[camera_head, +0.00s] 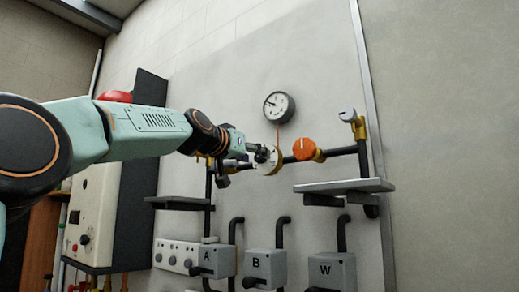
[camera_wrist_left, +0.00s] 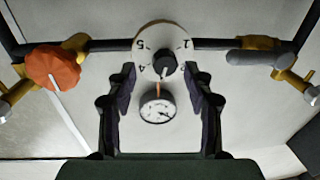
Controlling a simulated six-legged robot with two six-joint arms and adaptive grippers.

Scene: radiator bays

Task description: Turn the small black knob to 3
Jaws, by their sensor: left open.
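The small black knob (camera_wrist_left: 165,65) stands out from a round white dial (camera_wrist_left: 152,42) in the left wrist view, which is turned upside down. The numbers 5, 4, 1 and 2 show around the dial; I cannot make out the 3 or where the knob points. In the head view the dial (camera_head: 267,163) is partly behind my left gripper (camera_head: 262,154). In the wrist view my left gripper (camera_wrist_left: 159,78) is open, with one finger on each side of the knob and a gap to both. Contact is not visible. My right gripper is not in view.
An orange knob (camera_head: 304,149) sits on the same pipe, right of the dial. A gauge (camera_head: 279,107) hangs above. A grey shelf (camera_head: 345,186) juts out below right, with grey lever boxes A, B and W (camera_head: 332,271) lower down. A brass valve (camera_head: 358,128) stands right.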

